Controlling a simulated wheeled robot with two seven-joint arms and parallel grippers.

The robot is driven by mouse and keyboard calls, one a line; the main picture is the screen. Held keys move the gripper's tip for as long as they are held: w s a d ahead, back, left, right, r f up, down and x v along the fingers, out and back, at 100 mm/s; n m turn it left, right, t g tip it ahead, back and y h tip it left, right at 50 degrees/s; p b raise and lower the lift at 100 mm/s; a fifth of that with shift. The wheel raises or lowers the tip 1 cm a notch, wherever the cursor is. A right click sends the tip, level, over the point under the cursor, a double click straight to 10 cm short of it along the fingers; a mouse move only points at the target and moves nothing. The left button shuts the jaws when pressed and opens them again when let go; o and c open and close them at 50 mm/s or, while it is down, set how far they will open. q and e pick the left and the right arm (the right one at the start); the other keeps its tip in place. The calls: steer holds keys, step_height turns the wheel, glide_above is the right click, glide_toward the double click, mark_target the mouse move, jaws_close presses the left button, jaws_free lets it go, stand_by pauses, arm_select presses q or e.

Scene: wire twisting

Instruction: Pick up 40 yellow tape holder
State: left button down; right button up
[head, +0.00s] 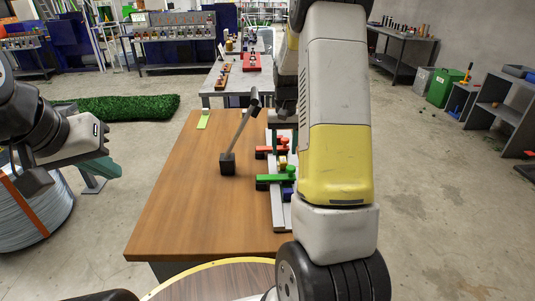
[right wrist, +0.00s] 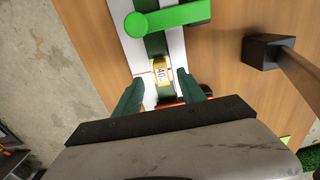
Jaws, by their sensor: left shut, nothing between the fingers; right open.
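The yellow tape holder marked 40 (right wrist: 162,72) sits on the white and dark green rack (right wrist: 145,50) in the right wrist view. It also shows as a small yellow block (head: 282,161) in the head view, between the red and green holders. My right gripper (right wrist: 162,86) is open, with its green fingers on either side of the rack, close to the yellow holder. It does not appear gripped. In the head view my right arm hides much of the rack's right side. My left gripper (head: 108,167) is shut and empty, left of the table.
A green holder (head: 275,179) and a red holder (head: 267,150) flank the yellow one on the rack. A black-based stand with a slanted post (head: 228,163) stands left of the rack. The wooden table (head: 180,200) is clear at its front left.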

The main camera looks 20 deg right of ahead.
mark_target(283, 160)
step_height(283, 160, down, 4)
steer(key=shift+f, duration=0.25)
steer(key=shift+c, duration=0.5)
jaws_close()
steer(key=shift+r, duration=0.1)
